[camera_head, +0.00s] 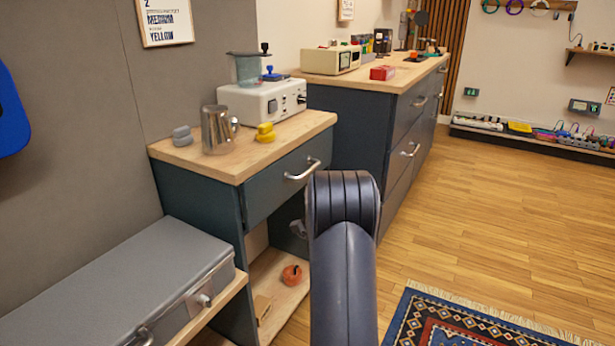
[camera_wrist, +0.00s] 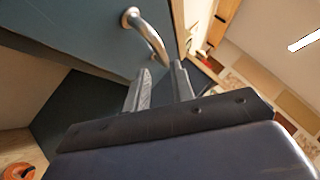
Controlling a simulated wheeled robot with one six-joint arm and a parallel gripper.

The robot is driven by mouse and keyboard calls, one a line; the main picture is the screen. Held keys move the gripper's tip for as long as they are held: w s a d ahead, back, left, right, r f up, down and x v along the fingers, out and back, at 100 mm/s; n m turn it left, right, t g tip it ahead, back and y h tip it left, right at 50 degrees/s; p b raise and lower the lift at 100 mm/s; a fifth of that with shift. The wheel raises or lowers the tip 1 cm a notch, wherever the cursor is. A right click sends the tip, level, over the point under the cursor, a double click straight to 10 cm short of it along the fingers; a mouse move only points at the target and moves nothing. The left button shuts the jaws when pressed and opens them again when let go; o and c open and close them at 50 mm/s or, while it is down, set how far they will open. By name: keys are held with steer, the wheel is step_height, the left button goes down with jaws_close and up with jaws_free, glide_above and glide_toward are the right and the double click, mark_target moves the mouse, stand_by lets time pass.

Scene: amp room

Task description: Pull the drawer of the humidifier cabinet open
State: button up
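The humidifier cabinet (camera_head: 172,185) is dark teal with a wooden top, and a white device with a clear tank (camera_head: 268,98) stands on it. Its drawer (camera_head: 262,187) looks shut, with a curved metal handle (camera_head: 302,170) on the front. In the wrist view the drawer front (camera_wrist: 85,30) fills the upper left and the handle (camera_wrist: 147,36) curves down toward my fingertips. My gripper (camera_wrist: 161,68) is open, its two fingers apart just below the handle's near end. Whether they touch it I cannot tell. In the head view my arm hides most of the gripper.
A metal pitcher (camera_head: 217,130) and yellow (camera_head: 265,132) and grey (camera_head: 182,136) pieces sit on the cabinet top. An orange object (camera_head: 291,275) lies on the open shelf below. A grey case (camera_head: 120,285) is at left, a larger dark cabinet (camera_head: 350,120) behind.

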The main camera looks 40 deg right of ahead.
steer(key=b+x, duration=0.1)
steer(key=x, duration=0.8)
steer(key=shift+a, duration=0.1)
steer(key=shift+c, duration=0.3)
jaws_close()
